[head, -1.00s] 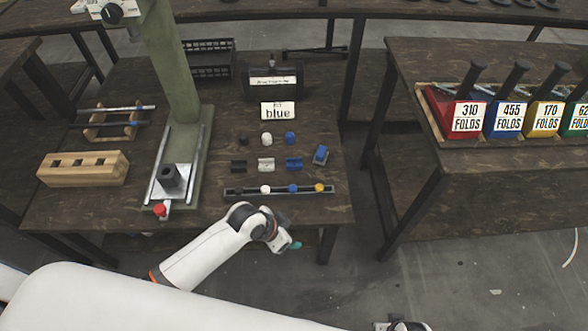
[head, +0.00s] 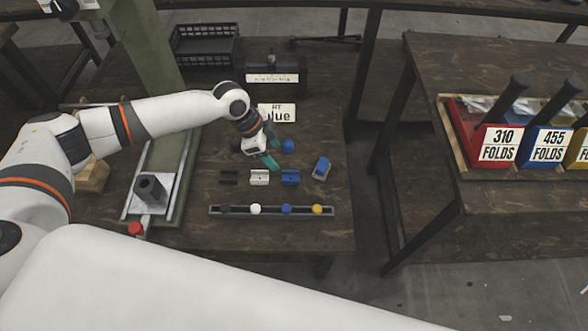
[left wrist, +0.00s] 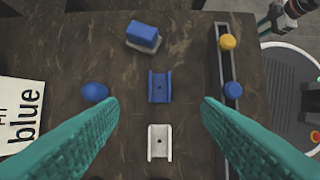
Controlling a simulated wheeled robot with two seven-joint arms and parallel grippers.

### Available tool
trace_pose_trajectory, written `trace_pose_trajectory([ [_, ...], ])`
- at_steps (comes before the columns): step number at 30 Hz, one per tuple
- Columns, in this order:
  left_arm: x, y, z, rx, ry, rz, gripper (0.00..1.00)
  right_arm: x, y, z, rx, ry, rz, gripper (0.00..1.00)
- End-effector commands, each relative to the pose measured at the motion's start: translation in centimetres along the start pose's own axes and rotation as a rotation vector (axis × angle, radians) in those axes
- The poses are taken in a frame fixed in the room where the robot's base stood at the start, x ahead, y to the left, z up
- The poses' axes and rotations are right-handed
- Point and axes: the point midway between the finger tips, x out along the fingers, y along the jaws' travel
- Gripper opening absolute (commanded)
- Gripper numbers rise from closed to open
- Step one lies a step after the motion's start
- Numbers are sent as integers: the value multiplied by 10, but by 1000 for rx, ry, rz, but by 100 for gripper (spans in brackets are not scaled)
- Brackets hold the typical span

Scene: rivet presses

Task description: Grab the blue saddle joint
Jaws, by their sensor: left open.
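The blue saddle joint (head: 290,177), a small blue channel-shaped piece, sits on the dark table at the right end of a row beside a white one (head: 259,177) and a black one (head: 228,177). My left gripper (head: 272,153) is open and empty above the table, just behind that row. In the left wrist view, the blue saddle joint (left wrist: 159,86) shows in the gap between the spread teal fingers, untouched, with the white one (left wrist: 160,142) nearer. Part of my right gripper (left wrist: 264,22) shows at that view's top right; its jaw opening is unclear.
A round blue piece (head: 288,146) lies close to the left fingers. A blue block on a pale base (head: 321,167) sits to the right. A dark rail (head: 270,211) with coloured knobs runs in front.

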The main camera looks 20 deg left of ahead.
Motion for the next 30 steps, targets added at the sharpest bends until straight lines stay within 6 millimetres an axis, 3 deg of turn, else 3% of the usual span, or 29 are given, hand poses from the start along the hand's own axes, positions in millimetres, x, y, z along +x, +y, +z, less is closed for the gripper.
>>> trace_pose_trajectory([
  [9, 53, 1, -1, 0, 1, -2, 58, -19, -1, 24, 4, -19, -2, 36],
  [16, 70, 1, -2, 1, 1, -1, 58, -28, -2, 34, 6, -26, -3, 36],
  [24, 108, 2, -7, 1, 0, -1, 58, -51, -3, 52, 9, -42, -5, 36],
  [30, 116, 2, -7, 0, 0, 0, 58, -58, -4, 56, 9, -45, -6, 36],
])
